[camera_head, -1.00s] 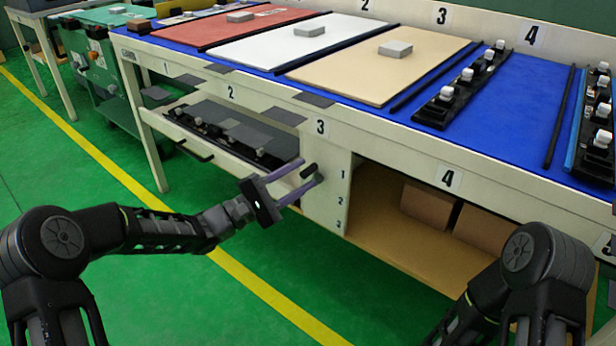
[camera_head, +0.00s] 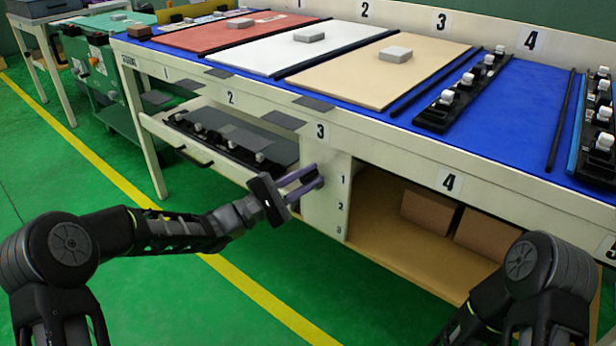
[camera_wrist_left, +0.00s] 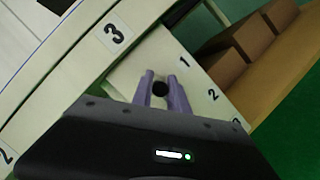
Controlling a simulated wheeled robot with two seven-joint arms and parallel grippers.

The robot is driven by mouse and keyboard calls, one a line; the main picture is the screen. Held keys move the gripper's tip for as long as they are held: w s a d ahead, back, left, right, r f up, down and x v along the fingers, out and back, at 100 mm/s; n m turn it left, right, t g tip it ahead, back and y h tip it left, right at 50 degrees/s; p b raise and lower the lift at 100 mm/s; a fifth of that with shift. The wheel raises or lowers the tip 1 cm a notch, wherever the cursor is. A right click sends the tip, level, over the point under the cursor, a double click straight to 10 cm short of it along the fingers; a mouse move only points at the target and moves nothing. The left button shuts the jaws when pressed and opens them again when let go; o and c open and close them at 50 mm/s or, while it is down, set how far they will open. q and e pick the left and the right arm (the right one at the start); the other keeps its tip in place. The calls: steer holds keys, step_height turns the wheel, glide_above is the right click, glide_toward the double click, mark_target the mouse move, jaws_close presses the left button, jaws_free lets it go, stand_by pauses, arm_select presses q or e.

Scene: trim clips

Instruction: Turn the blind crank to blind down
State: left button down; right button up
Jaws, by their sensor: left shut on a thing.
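A dark round knob (camera_wrist_left: 160,88), which looks like the crank's handle, is on the cream cabinet panel (camera_head: 325,217) marked 1, 2, 3 under the bench. My left gripper (camera_head: 316,176) is at this panel with its purple fingers on either side of the knob, shut on it. In the left wrist view the fingers (camera_wrist_left: 161,91) flank the knob. The fingers mostly cover the knob in the head view. I cannot make out the blind or the crank's arm. My right arm shows at the lower right, but its gripper is out of view.
An open drawer (camera_head: 183,150) with black parts juts out left of the panel. An open shelf (camera_head: 385,236) with cardboard boxes (camera_head: 428,210) is on the right. The blue-topped bench (camera_head: 527,107) overhangs above. The green floor (camera_head: 215,300) in front is clear.

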arm_select(q)
steer(key=shift+a, duration=0.1)
stand_by(0.3)
steer(key=shift+r+m+p, duration=0.15)
steer(key=shift+m+p, duration=0.25)
steer(key=shift+p, duration=0.45)
steer(key=m+p, duration=0.1)
steer(key=p, duration=0.1)
steer(key=d+m+g+p, duration=0.1)
steer(key=m+p, duration=0.1)
steer(key=s+m+g+y+p, duration=0.1)
steer(key=m+p, duration=0.1)
steer(key=shift+d+f+p, duration=0.25)
steer(key=shift+d+p, duration=0.05)
steer(key=shift+p, duration=0.05)
steer(key=shift+s+d+f+m+y+p, duration=0.2)
steer(key=shift+f+m+y+p, duration=0.2)
steer(key=shift+m+p, duration=0.4)
steer(key=c, duration=1.5)
jaws_free()
steer(key=shift+c, duration=0.2)
steer(key=shift+o, duration=1.1)
